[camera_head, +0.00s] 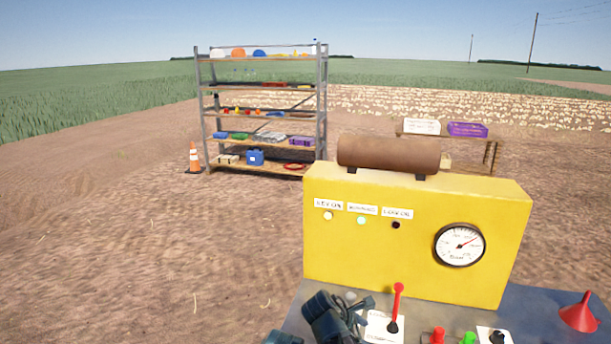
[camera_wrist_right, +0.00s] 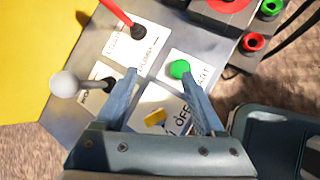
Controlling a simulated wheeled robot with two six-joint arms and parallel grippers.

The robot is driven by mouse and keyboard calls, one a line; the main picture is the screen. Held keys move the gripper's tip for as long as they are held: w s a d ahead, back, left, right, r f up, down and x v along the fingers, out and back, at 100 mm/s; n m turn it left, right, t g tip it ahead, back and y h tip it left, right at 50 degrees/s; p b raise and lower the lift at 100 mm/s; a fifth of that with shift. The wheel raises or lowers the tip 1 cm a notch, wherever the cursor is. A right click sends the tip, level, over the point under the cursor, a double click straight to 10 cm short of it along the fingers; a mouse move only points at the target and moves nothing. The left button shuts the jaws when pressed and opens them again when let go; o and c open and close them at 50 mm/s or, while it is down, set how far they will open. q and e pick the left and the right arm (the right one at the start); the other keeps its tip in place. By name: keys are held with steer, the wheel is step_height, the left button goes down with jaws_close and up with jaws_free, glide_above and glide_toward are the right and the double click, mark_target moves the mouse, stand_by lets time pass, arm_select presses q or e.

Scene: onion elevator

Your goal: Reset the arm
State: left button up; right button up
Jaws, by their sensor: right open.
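My right gripper (camera_head: 366,311) is over the control panel (camera_head: 303,312), low in the head view. In the right wrist view my right gripper (camera_wrist_right: 162,82) is open and empty, its fingers pointing towards the panel between the white-knobbed lever (camera_wrist_right: 66,84) and the green button (camera_wrist_right: 179,69). A yellow knob (camera_wrist_right: 155,116) shows between the fingers, beside a label reading OFF. The red lever (camera_head: 397,305) stands right of my gripper; it also shows in the right wrist view (camera_wrist_right: 116,13). My left gripper is not in view.
A yellow box (camera_head: 370,252) with a gauge (camera_head: 459,245) and a brown cylinder (camera_head: 388,152) rises behind the panel. A red funnel (camera_head: 579,314) is at right. A shelf rack (camera_head: 323,110), cone (camera_head: 194,157) and crate table (camera_head: 490,158) stand farther off. Bare soil lies left.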

steer(key=s+a+f+m+g+y, duration=0.2)
steer(key=s+a+m+y, duration=0.1)
steer(key=s+a+m, duration=0.2)
steer(key=s+a+f+m+g+y, duration=0.2)
steer(key=s+a+m, duration=0.3)
steer(key=s+m, duration=0.4)
steer(key=shift+s+a+f+m+y, duration=0.2)
steer(key=shift+s+f+m+y, duration=0.3)
steer(key=shift+s, duration=1.45)
steer(key=shift+f, duration=0.1)
stand_by(0.3)
